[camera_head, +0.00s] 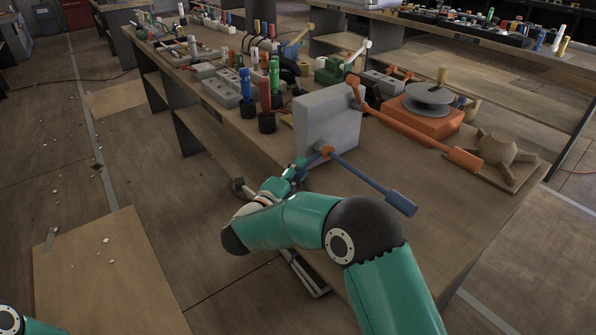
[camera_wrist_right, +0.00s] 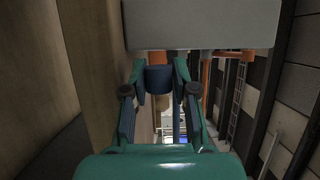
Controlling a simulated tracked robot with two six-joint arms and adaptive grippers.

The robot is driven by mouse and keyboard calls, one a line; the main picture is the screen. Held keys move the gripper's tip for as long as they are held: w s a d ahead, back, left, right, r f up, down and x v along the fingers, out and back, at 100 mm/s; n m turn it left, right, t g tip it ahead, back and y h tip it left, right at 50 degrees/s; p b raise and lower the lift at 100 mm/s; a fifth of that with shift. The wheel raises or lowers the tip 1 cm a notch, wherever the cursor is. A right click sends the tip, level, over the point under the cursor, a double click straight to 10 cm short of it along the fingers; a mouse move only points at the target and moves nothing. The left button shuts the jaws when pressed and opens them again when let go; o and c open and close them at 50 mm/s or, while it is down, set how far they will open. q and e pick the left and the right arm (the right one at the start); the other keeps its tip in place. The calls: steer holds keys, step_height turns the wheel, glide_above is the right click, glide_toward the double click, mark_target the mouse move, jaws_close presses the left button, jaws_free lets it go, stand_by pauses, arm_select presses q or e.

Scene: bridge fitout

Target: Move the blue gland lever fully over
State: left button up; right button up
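My right gripper (camera_head: 297,169) is low in front of the block, left of the orange hub and away from the thick grip. In the right wrist view my right gripper's fingers (camera_wrist_right: 159,75) are apart, with a dark blue cylinder (camera_wrist_right: 158,80) showing between them. I cannot tell whether they touch it. My left gripper is out of view.
An orange lever (camera_head: 415,130) extends right from the block across the bench (camera_head: 420,205). An orange base with a grey disc (camera_head: 428,98) and a brown knobbed part (camera_head: 497,150) stand beyond it. Red and blue-handled tools (camera_head: 265,95) stand left of the block.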

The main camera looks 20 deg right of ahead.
steer(key=shift+f, duration=0.15)
jaws_close()
